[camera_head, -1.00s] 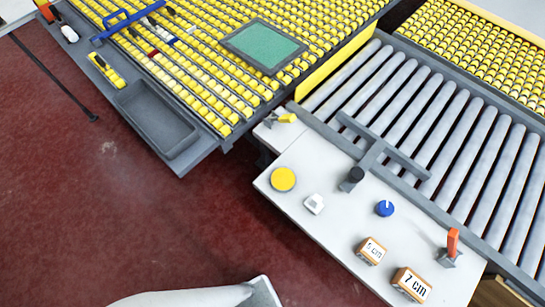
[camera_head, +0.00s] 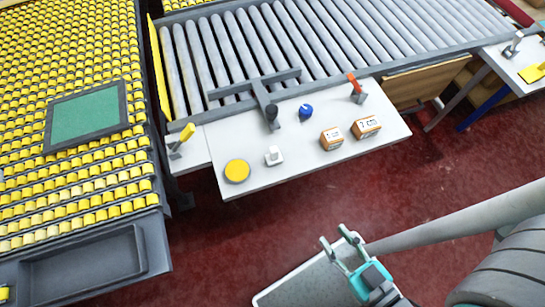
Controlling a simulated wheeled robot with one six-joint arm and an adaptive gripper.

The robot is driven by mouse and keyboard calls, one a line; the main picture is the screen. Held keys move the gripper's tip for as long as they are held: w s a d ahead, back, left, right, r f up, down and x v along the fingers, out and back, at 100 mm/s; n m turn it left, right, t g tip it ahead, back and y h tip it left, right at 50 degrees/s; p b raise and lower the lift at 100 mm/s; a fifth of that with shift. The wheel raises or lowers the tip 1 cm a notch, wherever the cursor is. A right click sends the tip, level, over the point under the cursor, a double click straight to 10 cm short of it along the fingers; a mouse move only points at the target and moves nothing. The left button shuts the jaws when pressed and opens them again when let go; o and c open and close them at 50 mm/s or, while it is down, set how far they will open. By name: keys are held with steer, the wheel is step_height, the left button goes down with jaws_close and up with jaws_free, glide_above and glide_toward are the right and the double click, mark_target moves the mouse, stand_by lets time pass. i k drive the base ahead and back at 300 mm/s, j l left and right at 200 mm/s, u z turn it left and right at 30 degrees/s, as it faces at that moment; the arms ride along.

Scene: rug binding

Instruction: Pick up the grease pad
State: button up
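I cannot tell for sure which thing is the grease pad. A flat yellow disc (camera_head: 237,170) lies at the left front corner of the white side table (camera_head: 300,181). A small white block (camera_head: 273,156) sits to its right. A green rectangular pad in a dark frame (camera_head: 86,115) lies on the yellow roller bed at the left. My gripper (camera_head: 335,237) is at the lower right, over my own base, well apart from the table. Its two fingers are spread and nothing is between them.
On the table are a blue knob (camera_head: 306,111), two labelled boxes, the nearer one (camera_head: 331,139) and the farther one (camera_head: 367,127), and an orange-handled lever (camera_head: 354,83). A grey T-shaped bar (camera_head: 257,86) reaches over the rollers. Red floor (camera_head: 240,230) lies clear before the table.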

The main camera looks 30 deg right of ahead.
mark_target(274, 158)
steer(key=l+u, duration=0.15)
steer(key=u, duration=1.5)
steer(key=k+l+u, duration=0.1)
steer(key=k+l, duration=0.2)
steer(key=k, duration=0.2)
steer(key=k+l+u, duration=0.1)
steer(key=k+l, duration=0.2)
steer(key=k, duration=0.25)
